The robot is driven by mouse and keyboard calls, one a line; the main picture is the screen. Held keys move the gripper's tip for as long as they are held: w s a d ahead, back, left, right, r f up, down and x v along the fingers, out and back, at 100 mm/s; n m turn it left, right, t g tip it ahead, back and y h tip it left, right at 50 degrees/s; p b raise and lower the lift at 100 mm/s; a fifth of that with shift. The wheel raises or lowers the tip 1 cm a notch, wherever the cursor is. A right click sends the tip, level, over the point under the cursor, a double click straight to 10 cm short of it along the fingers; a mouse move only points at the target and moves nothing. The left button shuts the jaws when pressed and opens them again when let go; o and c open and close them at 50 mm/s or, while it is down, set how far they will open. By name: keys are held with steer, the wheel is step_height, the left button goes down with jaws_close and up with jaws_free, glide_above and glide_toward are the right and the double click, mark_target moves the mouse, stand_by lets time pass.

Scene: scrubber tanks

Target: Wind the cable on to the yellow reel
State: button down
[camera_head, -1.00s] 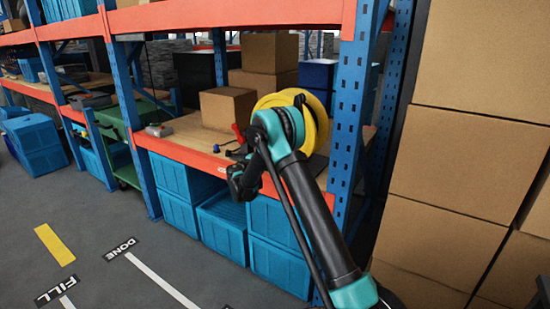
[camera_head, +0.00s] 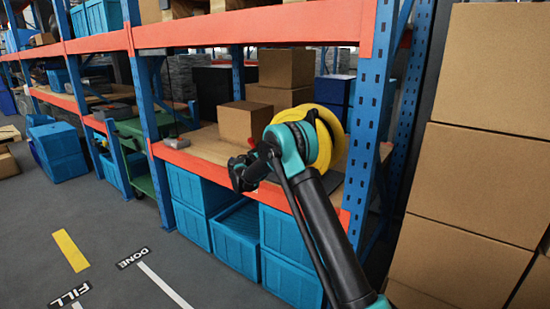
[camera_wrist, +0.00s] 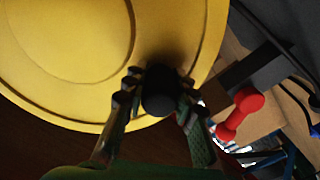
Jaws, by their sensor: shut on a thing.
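The yellow reel (camera_head: 328,150) stands on the shelf, partly hidden behind my arm in the head view. Its broad yellow face (camera_wrist: 70,45) fills the upper left of the wrist view. My gripper (camera_wrist: 158,100) is in front of the reel's lower right part, with its fingers closed on both sides of a round black knob (camera_wrist: 160,95). The knob stands out from the reel's face, and a dark shadow lies behind it. I cannot make out the cable on the reel for certain.
A red handle-like thing (camera_wrist: 240,114) lies right of my gripper, with thin dark cables beyond. A cardboard box (camera_head: 245,124) stands left of the reel. A blue rack post (camera_head: 372,110) and stacked cartons (camera_head: 485,180) stand to the right. Blue crates (camera_head: 236,235) fill the space below the shelf.

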steer(key=shift+a+r+m, duration=0.15)
steer(key=shift+r+m, duration=0.15)
steer(key=shift+r, duration=0.05)
steer(key=shift+w+r, duration=0.15)
steer(key=shift+r, duration=0.55)
steer(key=c, duration=1.2)
jaws_free()
steer(key=shift+a, duration=0.1)
steer(key=v, duration=1.2)
